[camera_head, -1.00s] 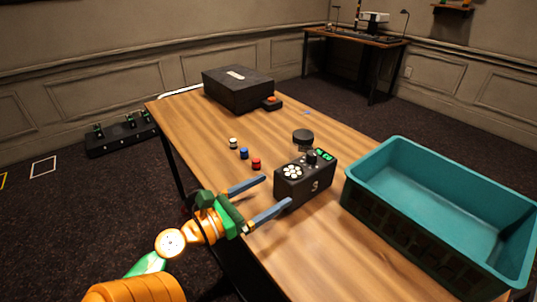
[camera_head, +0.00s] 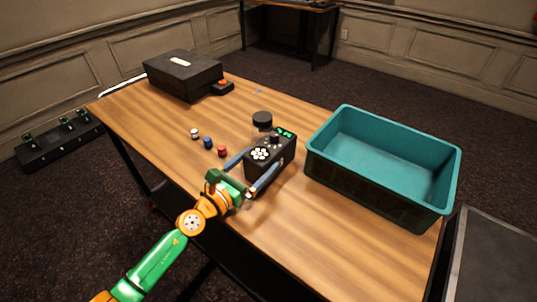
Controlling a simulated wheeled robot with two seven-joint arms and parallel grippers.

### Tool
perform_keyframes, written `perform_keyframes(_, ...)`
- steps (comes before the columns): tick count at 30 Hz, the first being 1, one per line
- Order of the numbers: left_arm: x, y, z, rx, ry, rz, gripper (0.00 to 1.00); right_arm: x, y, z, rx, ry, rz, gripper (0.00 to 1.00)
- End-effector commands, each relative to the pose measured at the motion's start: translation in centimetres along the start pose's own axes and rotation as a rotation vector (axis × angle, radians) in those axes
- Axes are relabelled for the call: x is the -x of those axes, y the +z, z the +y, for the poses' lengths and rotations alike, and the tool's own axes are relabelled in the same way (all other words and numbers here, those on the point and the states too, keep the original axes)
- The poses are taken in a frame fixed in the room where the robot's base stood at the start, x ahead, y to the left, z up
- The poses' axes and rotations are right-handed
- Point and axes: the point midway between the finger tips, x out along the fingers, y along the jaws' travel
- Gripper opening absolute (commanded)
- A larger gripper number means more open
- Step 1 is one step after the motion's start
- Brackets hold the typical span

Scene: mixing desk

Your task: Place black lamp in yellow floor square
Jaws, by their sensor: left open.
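No black lamp and no yellow floor square show in the view now. My left gripper (camera_head: 262,160) is open at the near left side of a black box-shaped device (camera_head: 270,157) with white buttons, a knob and green displays. One finger is by the device's left side and the other is in front of its near face. I cannot tell whether they touch it. My right gripper is not in view.
The wooden table (camera_head: 265,225) carries a teal crate (camera_head: 355,190), a black case (camera_head: 183,75), a black round knob (camera_head: 262,119) and small white, blue and red pieces. A black pedal board (camera_head: 60,140) lies on the floor at left. A far desk (camera_head: 290,6) is cut off at the top.

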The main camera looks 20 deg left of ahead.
Motion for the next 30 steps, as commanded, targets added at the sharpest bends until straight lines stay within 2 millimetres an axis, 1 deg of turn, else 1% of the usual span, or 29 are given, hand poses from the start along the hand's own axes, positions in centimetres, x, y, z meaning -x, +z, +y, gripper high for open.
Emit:
perform_keyframes(1,-0.6,0.0,0.0,0.001,0.000,-0.001,1.00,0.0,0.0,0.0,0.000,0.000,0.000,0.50)
perform_keyframes(5,-1.7,0.2,0.0,0.002,-0.001,0.000,1.00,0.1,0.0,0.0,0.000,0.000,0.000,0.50)
perform_keyframes(9,-4.5,1.3,0.3,0.001,-0.002,-0.002,1.00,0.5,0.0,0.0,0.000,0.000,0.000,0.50)
perform_keyframes(12,-6.0,0.9,0.3,0.001,0.000,-0.001,1.00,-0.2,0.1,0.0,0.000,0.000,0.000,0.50)
perform_keyframes(15,-6.5,0.9,0.3,0.001,-0.001,0.001,1.00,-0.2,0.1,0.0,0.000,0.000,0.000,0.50)
perform_keyframes(19,-6.5,1.0,0.3,0.001,-0.001,0.002,1.00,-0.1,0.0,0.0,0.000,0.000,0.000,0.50)
perform_keyframes(20,-6.5,1.0,0.3,0.001,-0.001,0.002,0.97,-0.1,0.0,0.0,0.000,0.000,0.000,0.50)
perform_keyframes(21,-6.4,1.0,0.3,0.001,-0.001,0.001,0.86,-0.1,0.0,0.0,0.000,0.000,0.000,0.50)
perform_keyframes(23,-6.4,1.0,0.3,0.001,-0.001,0.001,0.70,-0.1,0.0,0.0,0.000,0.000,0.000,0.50)
perform_keyframes(24,-6.4,1.0,0.3,0.001,-0.001,0.001,0.59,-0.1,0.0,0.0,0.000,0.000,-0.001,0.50)
perform_keyframes(26,-6.4,1.0,0.3,0.001,-0.001,0.001,0.43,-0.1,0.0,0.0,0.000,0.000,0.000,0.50)
perform_keyframes(27,-6.4,1.0,0.3,0.001,-0.001,0.001,0.33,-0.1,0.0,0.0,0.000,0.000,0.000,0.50)
perform_keyframes(29,-6.4,1.0,0.3,0.001,-0.001,0.001,0.16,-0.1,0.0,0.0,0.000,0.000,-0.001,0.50)
perform_keyframes(30,-6.4,1.0,0.3,0.001,-0.001,0.001,0.06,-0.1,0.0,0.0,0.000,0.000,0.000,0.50)
